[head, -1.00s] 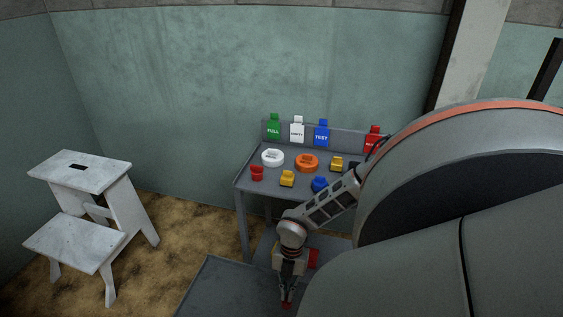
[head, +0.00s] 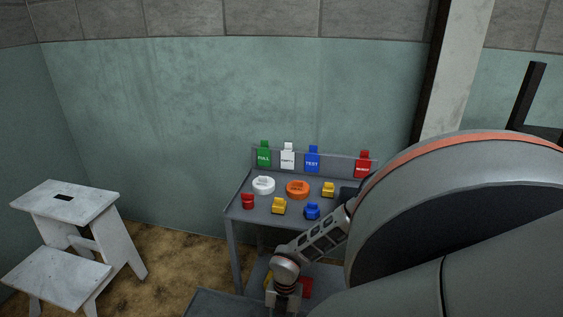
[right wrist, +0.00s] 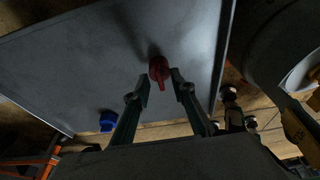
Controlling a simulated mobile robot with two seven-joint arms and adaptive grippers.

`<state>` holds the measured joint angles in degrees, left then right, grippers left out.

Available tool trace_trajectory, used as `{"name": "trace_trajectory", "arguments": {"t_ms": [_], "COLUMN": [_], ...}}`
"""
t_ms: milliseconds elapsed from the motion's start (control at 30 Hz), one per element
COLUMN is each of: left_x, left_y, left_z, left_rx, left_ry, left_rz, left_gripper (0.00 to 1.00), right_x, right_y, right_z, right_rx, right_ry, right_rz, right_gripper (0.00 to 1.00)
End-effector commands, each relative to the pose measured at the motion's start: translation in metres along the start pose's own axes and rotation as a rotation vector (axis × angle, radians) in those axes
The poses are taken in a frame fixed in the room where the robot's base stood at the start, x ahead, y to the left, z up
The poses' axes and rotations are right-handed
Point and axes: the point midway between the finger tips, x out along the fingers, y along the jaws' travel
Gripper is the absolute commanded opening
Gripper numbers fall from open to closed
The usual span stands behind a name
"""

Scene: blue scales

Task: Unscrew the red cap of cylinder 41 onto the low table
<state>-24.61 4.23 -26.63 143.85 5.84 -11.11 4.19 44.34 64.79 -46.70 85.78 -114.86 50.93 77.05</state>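A small red cap-like piece (right wrist: 159,69) with a short stem shows in the right wrist view, over a plain grey surface (right wrist: 90,55). My right gripper (right wrist: 161,84) points at it with its two fingers apart. The red piece is between or just beyond the fingertips, with a gap visible at each side. I cannot tell whether it rests on the surface. In the head view the fingertips of that arm are cut off at the bottom edge. A grey low surface (head: 215,304) shows at the bottom there. My left gripper is not in view. I cannot make out a cylinder numbered 41.
A grey table (head: 238,205) holds white (head: 263,185) and orange (head: 297,189) round pieces, several small coloured pieces, and upright coloured tags (head: 312,160). A white step stool (head: 60,205) stands left. A blue piece (right wrist: 107,120) lies left of my right gripper in the wrist view.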

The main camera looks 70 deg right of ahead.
Motion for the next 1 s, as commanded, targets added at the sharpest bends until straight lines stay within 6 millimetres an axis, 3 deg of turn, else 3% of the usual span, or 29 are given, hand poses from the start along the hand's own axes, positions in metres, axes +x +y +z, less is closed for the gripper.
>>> {"name": "trace_trajectory", "arguments": {"t_ms": [267,700,1000], "left_x": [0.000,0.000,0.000], "left_y": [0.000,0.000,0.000], "left_z": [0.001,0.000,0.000], "left_rx": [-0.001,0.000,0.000], "left_ry": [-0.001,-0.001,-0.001], "left_rz": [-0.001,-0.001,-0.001], "left_gripper": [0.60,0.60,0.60], "right_x": [-0.008,-0.091,-0.118], "right_y": [0.000,-0.001,-0.001], "right_z": [0.001,0.001,0.000], "right_rx": [0.001,-0.001,0.001], "right_ry": [-0.001,-0.003,0.000], "right_rz": [0.000,-0.001,-0.001], "right_gripper": [0.25,0.25,0.25]}}
